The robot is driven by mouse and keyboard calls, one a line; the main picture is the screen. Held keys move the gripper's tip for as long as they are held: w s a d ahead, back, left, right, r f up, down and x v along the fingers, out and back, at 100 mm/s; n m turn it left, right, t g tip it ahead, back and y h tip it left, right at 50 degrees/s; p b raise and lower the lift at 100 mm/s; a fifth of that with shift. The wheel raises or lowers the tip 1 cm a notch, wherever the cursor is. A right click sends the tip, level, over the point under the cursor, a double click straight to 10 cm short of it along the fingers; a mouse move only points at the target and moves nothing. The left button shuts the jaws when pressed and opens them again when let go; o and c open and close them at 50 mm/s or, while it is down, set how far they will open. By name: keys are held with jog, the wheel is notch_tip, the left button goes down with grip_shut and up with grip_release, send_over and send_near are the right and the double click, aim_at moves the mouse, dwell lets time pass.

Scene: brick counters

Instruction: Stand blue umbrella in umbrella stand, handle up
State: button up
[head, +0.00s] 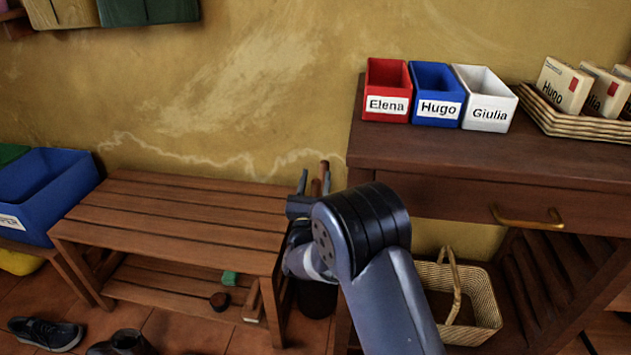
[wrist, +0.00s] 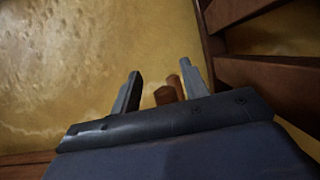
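My gripper (head: 315,183) points up beside the right end of the slatted bench, its two fingers apart. Brown wooden pieces (head: 324,172), possibly umbrella handles, stand up behind and between the fingers. They also show between the fingertips in the wrist view (wrist: 174,88), with a gap on the left side. My gripper (wrist: 158,80) does not look closed on them. A dark round container (head: 317,300), probably the umbrella stand, is on the floor below, partly hidden by my arm. I see no blue umbrella cloth in either view.
The slatted bench (head: 180,215) is left of my arm. The dark wooden cabinet (head: 480,165) is close on the right, with red (head: 387,88), blue (head: 437,93) and white (head: 486,97) boxes on top. A wicker basket (head: 480,310) sits below it. Shoes (head: 45,333) lie at lower left.

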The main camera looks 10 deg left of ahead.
jog(key=shift+o, duration=0.6)
jog(key=shift+f, duration=0.1)
jog(key=shift+s, duration=0.1)
jog(key=p+v, duration=0.3)
jog(key=v, duration=0.7)
jog(key=shift+s, duration=0.3)
jog(key=b+x, duration=0.3)
jog(key=x, duration=0.7)
jog(key=shift+w+f, duration=0.1)
jog(key=shift+w, duration=0.1)
jog(key=shift+w+r, duration=0.2)
jog(key=shift+r, duration=1.6)
